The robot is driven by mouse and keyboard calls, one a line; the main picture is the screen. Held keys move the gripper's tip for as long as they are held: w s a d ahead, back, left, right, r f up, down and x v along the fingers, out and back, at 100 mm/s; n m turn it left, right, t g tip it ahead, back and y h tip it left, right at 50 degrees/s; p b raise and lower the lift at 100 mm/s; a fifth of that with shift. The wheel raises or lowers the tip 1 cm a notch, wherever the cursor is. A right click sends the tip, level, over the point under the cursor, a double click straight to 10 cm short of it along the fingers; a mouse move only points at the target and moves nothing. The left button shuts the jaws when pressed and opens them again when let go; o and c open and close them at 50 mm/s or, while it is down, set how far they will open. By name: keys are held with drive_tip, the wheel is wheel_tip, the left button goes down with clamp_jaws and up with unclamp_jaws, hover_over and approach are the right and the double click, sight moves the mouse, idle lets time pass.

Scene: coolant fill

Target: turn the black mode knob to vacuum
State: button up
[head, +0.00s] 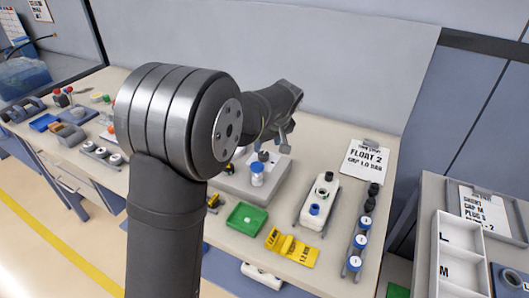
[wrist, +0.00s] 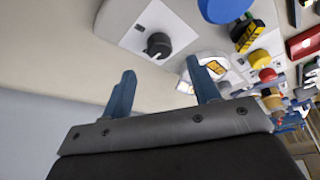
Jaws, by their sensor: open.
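In the head view a small dark knob (head: 264,156) shows on top of the grey box (head: 236,186), partly crowded by my arm. My gripper (wrist: 161,66) is open and empty, with its two blue fingers apart. The knob appears beyond the fingertips, between their lines, and not gripped. In the head view my gripper (head: 286,134) is above the back right of the grey box.
A white cylinder with a blue top (head: 257,172) stands close to the knob. A green tray (head: 245,219), a yellow tag (head: 292,247), a white device (head: 319,203) and a rack of blue-capped vials (head: 358,243) lie to the front and right. A wall stands behind the bench.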

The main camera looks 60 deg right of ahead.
sight(264, 154)
drive_tip(key=x, duration=0.6)
drive_tip(key=shift+f, duration=0.1)
drive_tip(key=shift+c, duration=0.5)
drive_tip(key=c, duration=0.9)
